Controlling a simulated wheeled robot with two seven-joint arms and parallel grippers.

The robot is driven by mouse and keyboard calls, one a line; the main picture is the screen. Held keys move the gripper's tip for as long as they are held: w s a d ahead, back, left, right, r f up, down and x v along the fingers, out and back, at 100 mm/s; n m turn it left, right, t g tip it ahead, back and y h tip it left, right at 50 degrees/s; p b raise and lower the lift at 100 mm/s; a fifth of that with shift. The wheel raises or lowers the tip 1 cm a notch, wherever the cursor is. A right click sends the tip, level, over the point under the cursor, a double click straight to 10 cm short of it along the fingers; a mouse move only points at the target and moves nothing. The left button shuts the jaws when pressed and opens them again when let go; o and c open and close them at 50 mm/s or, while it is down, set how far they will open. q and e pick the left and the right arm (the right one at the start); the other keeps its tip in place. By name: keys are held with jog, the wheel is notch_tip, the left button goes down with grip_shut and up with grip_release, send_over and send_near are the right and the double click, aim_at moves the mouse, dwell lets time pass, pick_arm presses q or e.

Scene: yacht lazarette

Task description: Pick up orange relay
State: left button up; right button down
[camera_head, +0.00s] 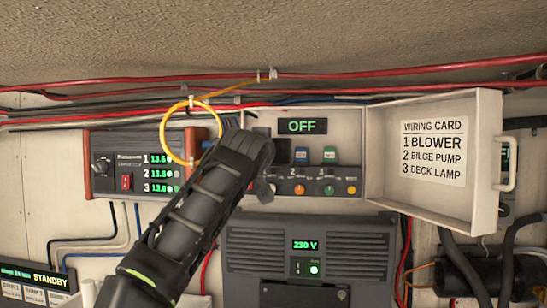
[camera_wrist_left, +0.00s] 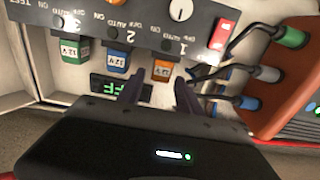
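The orange relay (camera_wrist_left: 163,70) sits in the panel's row under number 1, seen upside down in the left wrist view. A blue relay (camera_wrist_left: 116,63) and a green relay (camera_wrist_left: 74,51) sit beside it. In the head view the blue relay (camera_head: 302,155) and green relay (camera_head: 330,155) show; the orange one is hidden behind my left gripper (camera_head: 265,185). In the wrist view my left gripper (camera_wrist_left: 160,88) is open, its fingertips on either side of the orange relay with gaps visible. My right gripper is not in view.
The box's OFF display (camera_head: 302,126) is above the relays, and its open door (camera_head: 432,150) with a wiring card is at right. A yellow cable loop (camera_head: 192,131) hangs beside my left arm. An orange-sided unit (camera_wrist_left: 290,105) with plugged cables is close by.

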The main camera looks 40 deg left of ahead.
pick_arm(q)
grip_shut()
jog(key=shift+r, duration=0.25)
dwell(0.5)
jog(key=r+b+v, duration=0.3)
jog(key=b+v, duration=0.3)
jog(key=v, duration=1.2)
jog(key=shift+b, duration=0.35)
